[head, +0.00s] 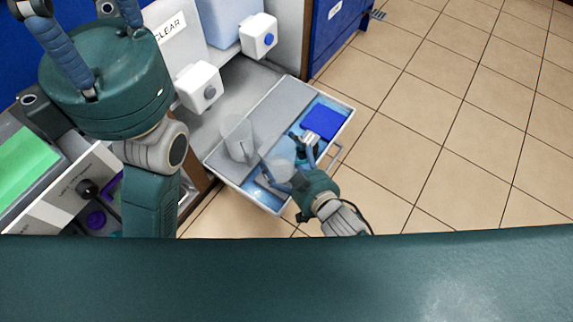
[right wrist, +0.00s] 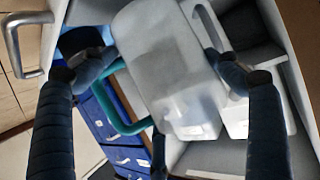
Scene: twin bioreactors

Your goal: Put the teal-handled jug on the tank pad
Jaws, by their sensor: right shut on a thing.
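The teal-handled jug is a translucent pale vessel (right wrist: 160,60) between the two fingers of my right gripper (right wrist: 160,70) in the right wrist view. Its teal handle (right wrist: 118,118) sticks out at the left. In the head view, my right gripper (head: 284,160) is over the open drawer, shut on this jug (head: 280,169), which shows faintly. My left gripper (head: 82,8) is at the top left, its blue fingers spread and empty. I cannot tell for certain which surface is the tank pad; a grey surface (head: 228,88) lies below the tank taps.
A second clear vessel (head: 238,140) stands beside the held jug. The open drawer (head: 346,104) has a blue block (head: 325,122) at its right end. White taps (head: 199,88) and (head: 258,37) jut out above the grey surface. Tiled floor (head: 440,120) at the right is free.

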